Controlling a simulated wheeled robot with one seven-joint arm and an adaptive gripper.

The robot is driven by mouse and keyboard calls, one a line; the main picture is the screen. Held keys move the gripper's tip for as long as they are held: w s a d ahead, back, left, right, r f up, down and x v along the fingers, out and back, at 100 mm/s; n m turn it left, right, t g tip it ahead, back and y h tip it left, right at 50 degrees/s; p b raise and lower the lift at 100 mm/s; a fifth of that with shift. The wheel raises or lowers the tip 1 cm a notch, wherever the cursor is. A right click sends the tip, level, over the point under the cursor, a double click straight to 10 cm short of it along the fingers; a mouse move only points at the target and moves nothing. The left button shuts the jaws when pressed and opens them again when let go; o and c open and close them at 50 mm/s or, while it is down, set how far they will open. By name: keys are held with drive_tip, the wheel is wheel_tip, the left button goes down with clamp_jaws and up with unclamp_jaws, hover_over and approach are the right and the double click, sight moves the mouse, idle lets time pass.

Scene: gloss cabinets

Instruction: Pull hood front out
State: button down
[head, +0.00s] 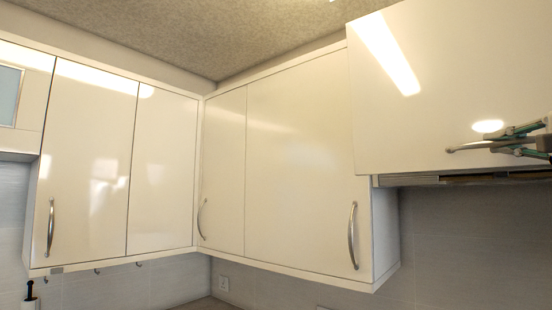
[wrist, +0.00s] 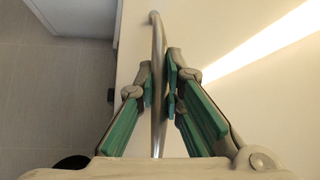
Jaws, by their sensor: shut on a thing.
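The hood front (head: 440,90) is a glossy cream panel at the upper right of the head view. It stands forward of the neighbouring cabinet doors, and its lower edge is over a dark strip of the hood (head: 450,180). A curved metal handle (head: 468,147) runs along its lower part. My gripper (head: 520,142) is at this handle at the right edge. In the wrist view the green-padded fingers (wrist: 161,88) are on either side of the handle bar (wrist: 157,30) and shut on it. The panel (wrist: 250,85) fills the right of that view.
Closed cream wall cabinets with metal handles stand to the left, including a wide door (head: 300,160) beside the hood and a door (head: 90,160) on the left wall. Grey tiled wall (head: 450,250) shows below the hood.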

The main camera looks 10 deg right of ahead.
drive_tip(key=shift+f, duration=0.1)
drive_tip(key=c, duration=1.7)
unclamp_jaws()
drive_tip(key=s, duration=0.4)
drive_tip(key=s+f, duration=0.1)
drive_tip(key=s, duration=0.3)
drive_tip(key=s+a, duration=0.1)
drive_tip(key=s, duration=0.2)
drive_tip(key=shift+s+f, duration=0.2)
drive_tip(key=shift+s, duration=0.2)
